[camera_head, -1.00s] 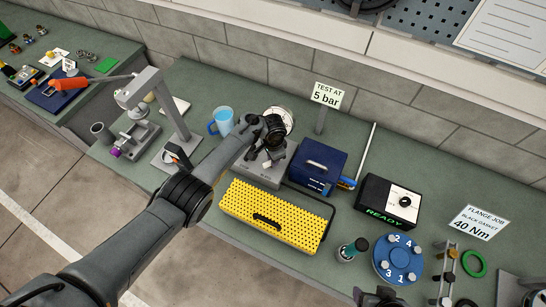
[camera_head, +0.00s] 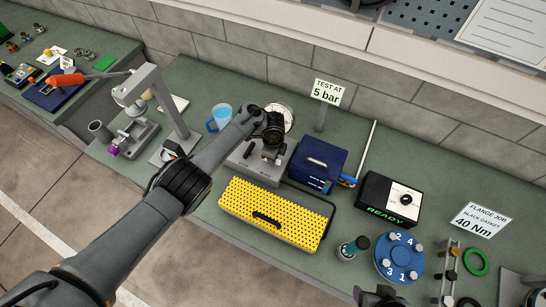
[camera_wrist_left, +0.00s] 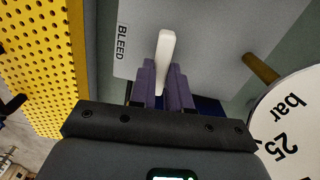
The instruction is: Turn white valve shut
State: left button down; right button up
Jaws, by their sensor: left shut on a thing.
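The white valve lever (camera_wrist_left: 166,55) stands between the purple fingers of my left gripper (camera_wrist_left: 163,88) in the left wrist view. The fingers are shut on it, and its free end shows beyond them. A BLEED label (camera_wrist_left: 122,42) is on the grey block beside it. In the head view my left gripper (camera_head: 268,152) is over the grey test block (camera_head: 258,172), in front of the round gauge (camera_head: 288,118); it largely hides the valve there. My right gripper (camera_head: 380,297) shows only partly at the bottom edge, and its jaws are unclear.
A yellow perforated case (camera_head: 275,214) lies in front of the block. A blue box (camera_head: 318,166) stands close to its right and a blue mug (camera_head: 220,117) to its left. The gauge face (camera_wrist_left: 292,125) is close by in the wrist view.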

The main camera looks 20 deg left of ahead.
pick_arm(q)
jog(key=shift+m, duration=0.7)
jog(key=c, duration=1.1)
grip_release()
notch_tip(320, 180, up, 11)
jog(key=p, duration=0.2)
jog(key=shift+f+p, duration=0.1)
jog(key=shift+p, duration=0.2)
